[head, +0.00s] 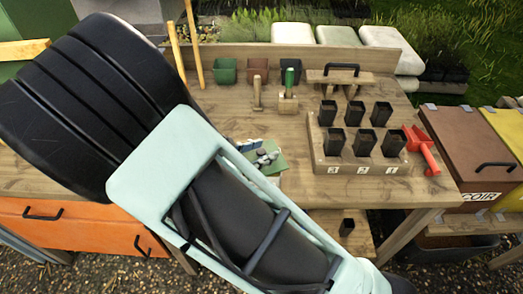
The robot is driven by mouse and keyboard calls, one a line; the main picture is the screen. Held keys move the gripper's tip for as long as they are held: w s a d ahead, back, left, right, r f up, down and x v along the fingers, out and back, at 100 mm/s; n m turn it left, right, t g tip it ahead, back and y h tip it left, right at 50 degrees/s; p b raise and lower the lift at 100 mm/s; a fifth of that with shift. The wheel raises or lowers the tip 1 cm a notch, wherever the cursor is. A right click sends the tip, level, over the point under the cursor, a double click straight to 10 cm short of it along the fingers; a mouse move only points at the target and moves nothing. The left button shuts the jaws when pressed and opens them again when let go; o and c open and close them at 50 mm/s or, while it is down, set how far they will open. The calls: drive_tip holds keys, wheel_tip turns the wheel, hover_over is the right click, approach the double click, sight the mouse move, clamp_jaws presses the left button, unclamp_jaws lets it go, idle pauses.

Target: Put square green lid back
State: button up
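A flat green square piece (276,169), which looks like the lid, is on the wooden bench just right of my arm. Its left part is hidden behind my arm. Small grey and dark parts lie over it; I cannot tell whether they are my gripper's fingers or loose objects. My gripper is not clearly seen, as my large arm links cover the left and centre of the head view. Whether it touches or holds the green piece cannot be told.
A wooden block (345,163) with several black pots stands right of the green piece. A red tool (422,150) lies beside it. Small pots (257,70) and wooden-handled tools (288,97) stand behind. A brown bin (465,150) is at the right. Some bench between is bare.

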drive_tip(key=shift+r, duration=0.3)
drive_tip(key=shift+r+p, duration=0.55)
drive_tip(key=shift+p, duration=0.05)
drive_tip(key=b+v, duration=0.1)
drive_tip(key=v, duration=1)
drive_tip(key=shift+s+a, duration=0.3)
drive_tip(key=shift+s, duration=0.05)
